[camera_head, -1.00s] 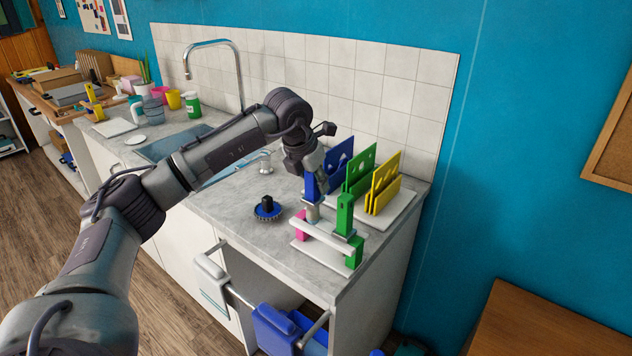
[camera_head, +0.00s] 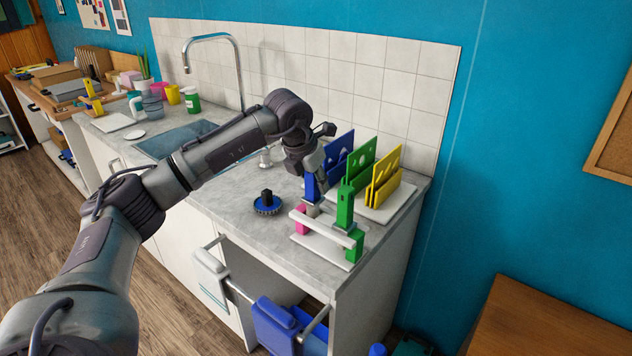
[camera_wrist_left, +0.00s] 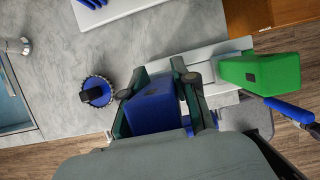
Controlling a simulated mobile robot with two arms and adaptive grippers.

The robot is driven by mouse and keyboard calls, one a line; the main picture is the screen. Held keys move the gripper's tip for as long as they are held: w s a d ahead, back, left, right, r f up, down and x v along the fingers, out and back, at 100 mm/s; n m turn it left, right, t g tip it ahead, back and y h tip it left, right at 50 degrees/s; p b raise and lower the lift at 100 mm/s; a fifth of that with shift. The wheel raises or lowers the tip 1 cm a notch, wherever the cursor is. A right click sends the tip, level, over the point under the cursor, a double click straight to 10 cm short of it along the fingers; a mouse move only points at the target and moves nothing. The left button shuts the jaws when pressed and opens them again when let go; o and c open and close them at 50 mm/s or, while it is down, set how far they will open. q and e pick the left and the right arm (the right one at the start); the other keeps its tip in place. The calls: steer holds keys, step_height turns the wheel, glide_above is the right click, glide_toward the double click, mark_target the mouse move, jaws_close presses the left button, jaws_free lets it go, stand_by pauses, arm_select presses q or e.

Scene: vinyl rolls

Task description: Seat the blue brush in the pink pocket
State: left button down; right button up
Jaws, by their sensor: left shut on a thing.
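My left gripper (camera_head: 314,190) is shut on the blue brush (camera_head: 311,186). It holds the brush roughly upright by its blue handle, over the left end of the white rack (camera_head: 322,228). The handle's blue top also shows between the fingers in the left wrist view (camera_wrist_left: 152,108). The pink pocket (camera_head: 301,219) is at the rack's left end, partly behind the white bar. The brush's lower end is beside or behind it; I cannot tell whether it is inside. A green brush (camera_head: 345,205) stands upright at the rack's right end. My right gripper is not in view.
A round blue-and-black scrubber (camera_head: 267,204) lies on the counter left of the rack. Blue, green and yellow boards (camera_head: 384,178) stand in a white holder behind it. The sink (camera_head: 175,140) is to the left.

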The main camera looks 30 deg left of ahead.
mark_target(309, 177)
arm_select(q)
steer(key=shift+f, duration=0.1)
steer(key=shift+f+b, duration=1)
steer(key=shift+f, duration=0.4)
steer(key=shift+f, duration=0.2)
steer(key=shift+c, duration=1.2)
jaws_free()
steer(key=shift+r, duration=0.15)
steer(key=shift+p+v, duration=2.3)
steer(key=shift+v, duration=2.15)
